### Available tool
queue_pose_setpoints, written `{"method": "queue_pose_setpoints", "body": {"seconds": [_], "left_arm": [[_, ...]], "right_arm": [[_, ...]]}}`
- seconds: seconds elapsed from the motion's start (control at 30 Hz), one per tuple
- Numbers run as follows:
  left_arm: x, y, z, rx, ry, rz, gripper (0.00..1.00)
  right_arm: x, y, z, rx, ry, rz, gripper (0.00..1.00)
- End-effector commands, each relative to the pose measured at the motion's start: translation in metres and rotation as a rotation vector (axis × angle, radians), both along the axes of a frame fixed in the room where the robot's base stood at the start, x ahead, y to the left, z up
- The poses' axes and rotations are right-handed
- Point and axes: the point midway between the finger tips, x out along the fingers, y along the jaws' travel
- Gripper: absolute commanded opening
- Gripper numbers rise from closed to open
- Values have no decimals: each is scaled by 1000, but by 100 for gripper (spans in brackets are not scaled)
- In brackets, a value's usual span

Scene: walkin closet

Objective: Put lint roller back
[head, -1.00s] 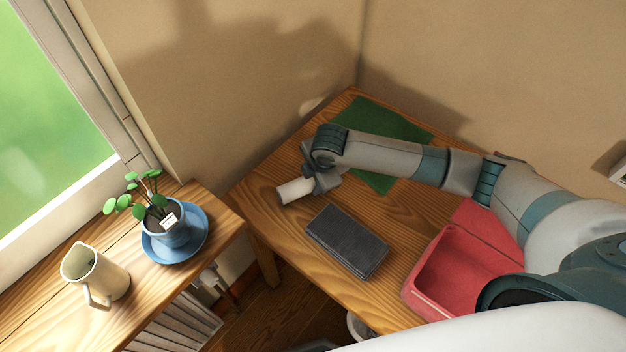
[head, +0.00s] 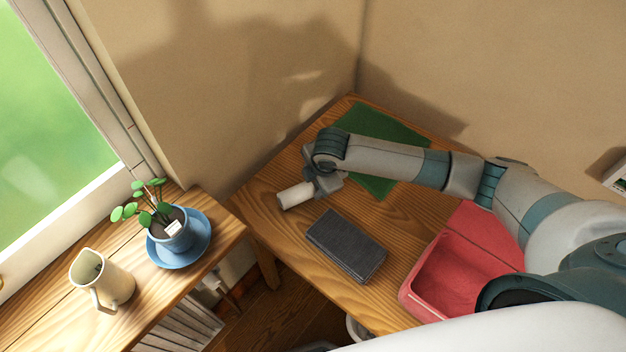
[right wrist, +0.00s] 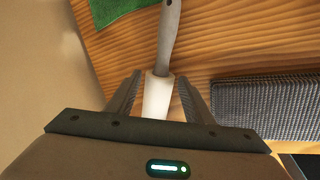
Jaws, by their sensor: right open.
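The lint roller lies on the wooden desk, with its white roll (head: 295,196) sticking out to the left of my right gripper (head: 320,184) in the head view. In the right wrist view the white roll (right wrist: 157,98) is between the two fingers of my right gripper (right wrist: 160,78), and its grey handle (right wrist: 169,35) points away. The fingers are open, one on each side of the roller, and do not appear closed on it. In the head view the handle is hidden by the gripper and arm. My left gripper is not in view.
A dark grey box (head: 346,245) lies close to the roller. A green mat (head: 376,124) is partly under my right arm, and a red tray (head: 455,275) is at the front right. A plant in a blue pot (head: 172,236) and a cream jug (head: 103,280) stand on the left bench.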

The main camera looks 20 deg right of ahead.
Motion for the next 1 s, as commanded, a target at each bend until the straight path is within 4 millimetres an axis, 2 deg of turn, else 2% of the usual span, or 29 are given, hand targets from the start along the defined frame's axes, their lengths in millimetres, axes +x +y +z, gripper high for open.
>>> {"method": "queue_pose_setpoints", "body": {"seconds": [0.03,0.53,0.8,1.0], "left_arm": [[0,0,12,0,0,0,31],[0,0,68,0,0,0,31],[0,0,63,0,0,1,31],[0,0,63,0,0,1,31]], "right_arm": [[-2,0,11,0,0,0,48],[-20,-4,67,1,0,1,48],[-29,-5,88,1,0,1,48],[-30,-6,91,0,0,0,48]]}}
